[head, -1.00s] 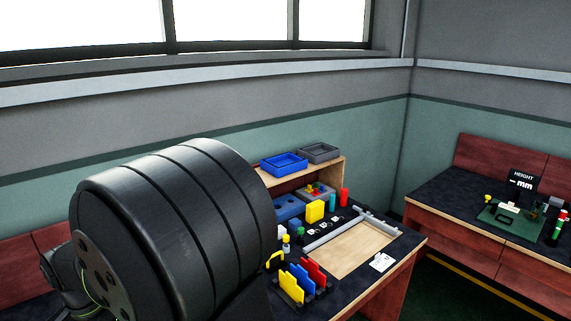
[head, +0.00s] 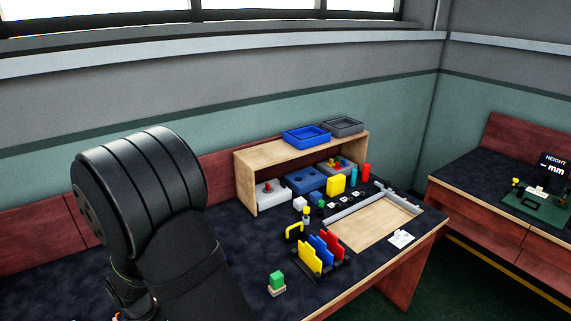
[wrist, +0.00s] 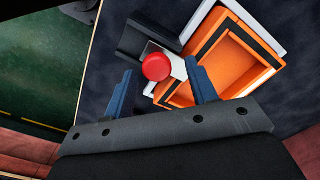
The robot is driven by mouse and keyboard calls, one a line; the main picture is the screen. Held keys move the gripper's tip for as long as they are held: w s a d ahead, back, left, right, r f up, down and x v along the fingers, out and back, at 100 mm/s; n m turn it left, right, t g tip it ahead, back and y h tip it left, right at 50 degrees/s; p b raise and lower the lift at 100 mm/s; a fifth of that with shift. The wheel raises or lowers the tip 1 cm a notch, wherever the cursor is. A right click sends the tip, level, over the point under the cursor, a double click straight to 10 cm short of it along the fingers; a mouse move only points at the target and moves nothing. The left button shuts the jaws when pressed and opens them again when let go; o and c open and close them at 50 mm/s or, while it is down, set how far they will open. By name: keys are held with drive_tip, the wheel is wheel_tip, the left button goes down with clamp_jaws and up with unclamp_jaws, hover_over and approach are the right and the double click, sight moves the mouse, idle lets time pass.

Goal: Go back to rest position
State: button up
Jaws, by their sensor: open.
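My gripper (wrist: 162,86) shows in the wrist view with its two blue fingers spread apart and nothing held between them. A red round-topped piece (wrist: 155,67) lies beyond the fingertips, in front of a dark grey block (wrist: 140,36). An orange tray (wrist: 222,62) with a black inner rim is to the right, partly covered by the right finger. I cannot tell the height of the fingers above these things. In the head view my arm fills the left side, and the gripper itself cannot be made out there.
In the head view, a wooden shelf (head: 243,168) carries a blue tray (head: 307,137) and a grey tray (head: 343,127). A second bench (head: 462,172) stands right.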

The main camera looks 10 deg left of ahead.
drive_tip(key=shift+f, duration=0.25)
drive_tip(key=shift+r, duration=0.2)
